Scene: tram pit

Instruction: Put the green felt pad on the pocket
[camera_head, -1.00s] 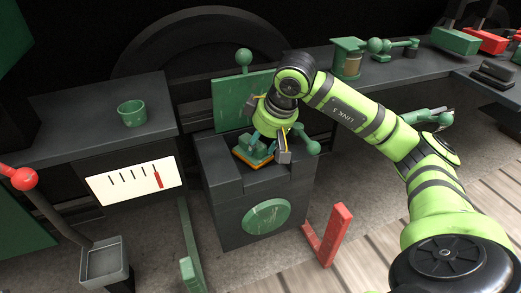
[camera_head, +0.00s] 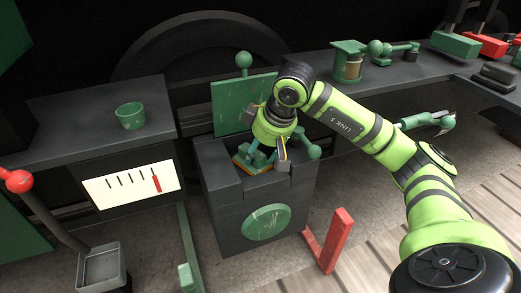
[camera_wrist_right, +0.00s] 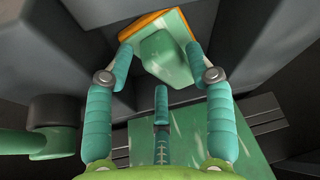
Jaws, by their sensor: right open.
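The green felt pad (camera_head: 241,161), a green block on a thin orange-edged base, sits low in the top recess of the dark box, which I take for the pocket (camera_head: 221,178). In the right wrist view the pad (camera_wrist_right: 180,22) shows beyond the fingertips, between dark walls. My right gripper (camera_head: 265,158) points down over it. Its fingers (camera_wrist_right: 163,62) are open, one on each side of the green block. Whether they touch it I cannot tell. The recess floor and the pad's underside are hidden. My left gripper is not in view.
A green upright plate (camera_head: 231,115) with a ball knob stands behind the box. A green cup (camera_head: 131,115) stands on the left bench. A red bracket (camera_head: 330,240) stands on the floor to the right.

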